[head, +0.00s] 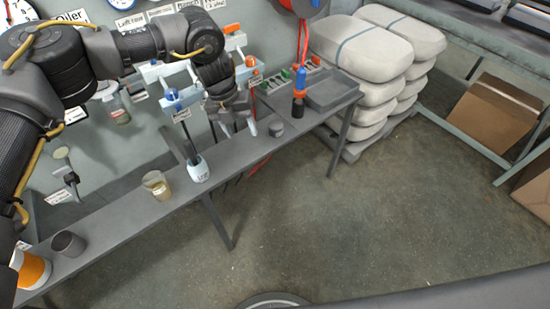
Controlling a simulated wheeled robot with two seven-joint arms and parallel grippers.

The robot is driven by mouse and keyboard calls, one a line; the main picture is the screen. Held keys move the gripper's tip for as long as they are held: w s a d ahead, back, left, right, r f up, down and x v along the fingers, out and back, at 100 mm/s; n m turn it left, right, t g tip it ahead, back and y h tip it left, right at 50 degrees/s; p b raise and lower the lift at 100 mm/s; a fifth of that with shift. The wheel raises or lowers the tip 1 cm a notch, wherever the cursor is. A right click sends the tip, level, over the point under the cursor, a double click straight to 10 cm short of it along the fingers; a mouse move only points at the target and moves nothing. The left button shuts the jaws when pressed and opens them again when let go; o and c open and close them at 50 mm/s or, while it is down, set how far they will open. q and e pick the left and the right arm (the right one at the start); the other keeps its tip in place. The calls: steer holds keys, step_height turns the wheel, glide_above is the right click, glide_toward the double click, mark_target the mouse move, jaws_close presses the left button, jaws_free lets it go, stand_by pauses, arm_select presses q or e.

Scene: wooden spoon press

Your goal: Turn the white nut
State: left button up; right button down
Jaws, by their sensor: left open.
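I cannot pick out a white nut for certain. Pale blue-white clamp-like fittings (157,72) with blue and orange knobs stand at the back of the narrow grey bench, and my left arm covers part of them. My left gripper (238,129) points down in front of these fittings, above the bench, with its fingers apart and nothing seen between them. Whatever lies directly behind the gripper and wrist is hidden. My right gripper is not in view.
The grey bench (130,207) holds a white labelled container (198,172), a glass of yellowish liquid (156,187), grey cups (68,243), a small grey cylinder (276,128) and a blue-orange bottle (299,85). A grey tray (331,92) is at its right end. Stacked sacks (365,50) stand behind. Floor in front is clear.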

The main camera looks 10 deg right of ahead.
arm_select(q)
steer(key=s+d+f+h, duration=0.2)
steer(key=s+d+f, duration=0.3)
steer(key=d, duration=0.3)
steer(key=shift+s+d+f+h, duration=0.25)
steer(key=shift+s+h, duration=0.05)
steer(key=shift+s, duration=0.15)
